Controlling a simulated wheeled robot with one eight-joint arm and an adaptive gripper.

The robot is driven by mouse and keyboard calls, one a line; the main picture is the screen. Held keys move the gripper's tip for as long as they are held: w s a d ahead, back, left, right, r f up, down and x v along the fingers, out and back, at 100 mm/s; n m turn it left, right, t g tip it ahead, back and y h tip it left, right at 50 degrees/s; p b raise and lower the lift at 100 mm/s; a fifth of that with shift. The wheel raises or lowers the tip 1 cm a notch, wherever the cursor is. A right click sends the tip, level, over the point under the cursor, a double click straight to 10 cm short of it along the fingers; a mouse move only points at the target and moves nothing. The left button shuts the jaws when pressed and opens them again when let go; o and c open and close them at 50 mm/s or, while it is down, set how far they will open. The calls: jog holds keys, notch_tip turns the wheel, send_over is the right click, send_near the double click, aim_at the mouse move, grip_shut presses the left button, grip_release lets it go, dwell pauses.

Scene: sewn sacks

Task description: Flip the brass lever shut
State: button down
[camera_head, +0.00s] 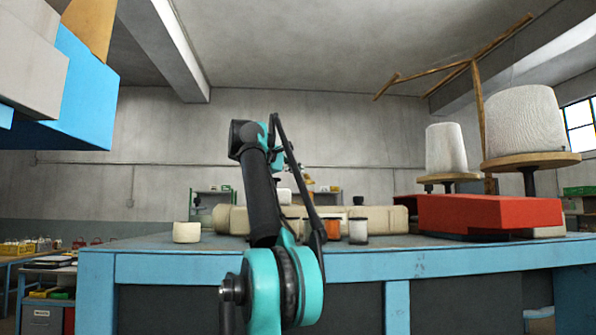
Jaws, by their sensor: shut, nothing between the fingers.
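I cannot make out a brass lever anywhere in the head view. My arm rises from the bottom centre, in front of the blue-edged workbench (200,267), and bends at a dark joint at the top. A teal part of it shows just right of that bend. My gripper's fingers cannot be made out; the arm hides what lies behind it. A long cream body (385,219) lies across the bench behind my arm, partly covered by it.
On the bench are a cream cup-like piece (186,232), an orange jar (332,229), a dark jar (358,231) and a red block (490,212). Thread cones (524,122) and a wooden pole (479,110) stand right. Blue and grey boxes (85,95) overhang upper left.

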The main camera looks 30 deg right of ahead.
jog(key=v, duration=1.1)
jog(key=shift+r, duration=0.1)
jog(key=shift+s+a, duration=0.15)
jog(key=shift+a, duration=0.1)
jog(key=shift+s, duration=0.1)
